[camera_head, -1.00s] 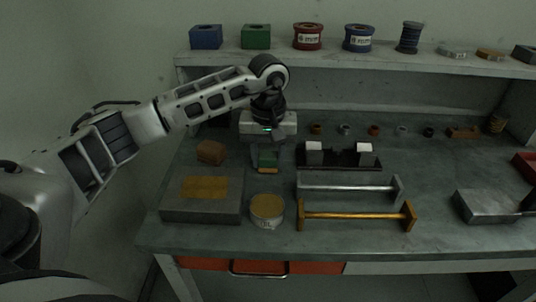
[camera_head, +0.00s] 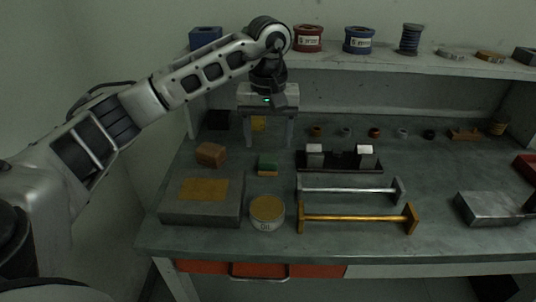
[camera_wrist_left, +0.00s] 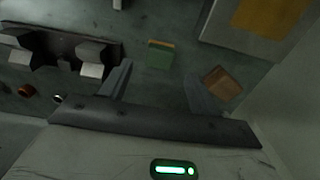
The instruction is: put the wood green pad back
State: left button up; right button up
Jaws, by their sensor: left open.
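The wood green pad (camera_head: 267,165), a small block with a green upper part and a wood-coloured strip at its front, rests on the grey bench. It also shows in the left wrist view (camera_wrist_left: 160,54), beyond the fingertips. My left gripper (camera_head: 269,146) is open and empty above and slightly behind the pad, with its fingers pointing down and apart from the pad. In the left wrist view, my gripper (camera_wrist_left: 157,78) has clear space between its fingers. My right gripper is not in view.
A brown block (camera_head: 211,154) lies left of the pad. A grey slab (camera_head: 170,211) with a tan sheet, a round tin (camera_head: 267,213), a silver bar (camera_head: 348,188) and a dark stand (camera_head: 340,166) are nearby. A shelf (camera_head: 420,64) runs behind.

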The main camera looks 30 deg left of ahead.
aim_at(268, 158)
pick_arm(q)
notch_tip(268, 158, up, 6)
jog(key=shift+f, duration=0.25)
dwell(0.5)
